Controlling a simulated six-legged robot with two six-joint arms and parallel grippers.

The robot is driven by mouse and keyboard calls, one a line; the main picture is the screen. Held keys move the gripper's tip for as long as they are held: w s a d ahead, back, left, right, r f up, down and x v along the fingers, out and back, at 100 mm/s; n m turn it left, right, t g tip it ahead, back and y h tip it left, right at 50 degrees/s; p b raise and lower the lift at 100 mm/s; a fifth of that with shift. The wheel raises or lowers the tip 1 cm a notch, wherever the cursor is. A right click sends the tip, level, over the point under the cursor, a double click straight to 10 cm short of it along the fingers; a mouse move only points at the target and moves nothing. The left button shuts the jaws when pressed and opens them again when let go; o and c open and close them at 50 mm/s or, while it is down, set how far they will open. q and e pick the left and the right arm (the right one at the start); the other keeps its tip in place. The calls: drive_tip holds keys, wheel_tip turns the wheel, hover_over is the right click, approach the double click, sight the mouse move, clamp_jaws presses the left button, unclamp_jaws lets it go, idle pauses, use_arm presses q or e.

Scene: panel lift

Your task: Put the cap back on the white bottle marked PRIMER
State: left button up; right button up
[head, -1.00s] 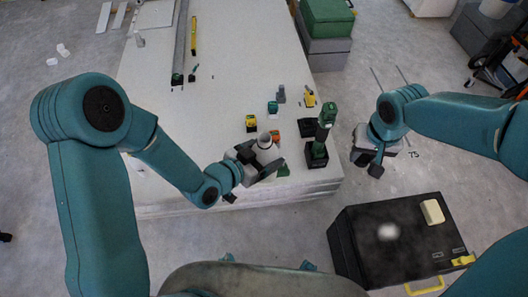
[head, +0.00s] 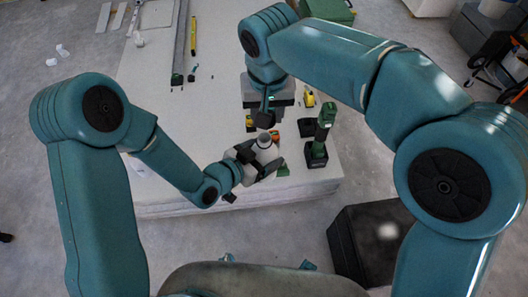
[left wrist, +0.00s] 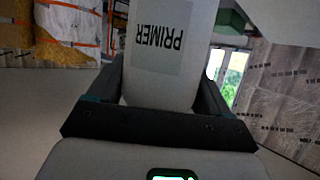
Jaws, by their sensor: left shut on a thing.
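The white bottle marked PRIMER (left wrist: 160,75) fills the middle of the left wrist view, its label upside down there. My left gripper (left wrist: 158,110) is shut around it, one finger on each side. In the head view the bottle's pale round top (head: 264,140) shows between the fingers of the left gripper (head: 258,160), over the near part of the white table. My right gripper (head: 265,114) points down just beyond the bottle's top, apart from it in the picture. Its fingers look dark and close together; I cannot tell whether they hold anything. I cannot make out the cap.
A green and black drill (head: 319,135) stands right of the bottle. A yellow level (head: 193,36) lies farther back. A black case (head: 365,240) stands on the floor.

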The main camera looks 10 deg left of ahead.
sight(264, 141)
drive_tip(key=shift+s+a, duration=0.1)
drive_tip(key=shift+a, duration=0.2)
drive_tip(key=shift+f, duration=1.95)
drive_tip(key=shift+f, duration=0.9)
drive_tip(key=shift+f, duration=0.55)
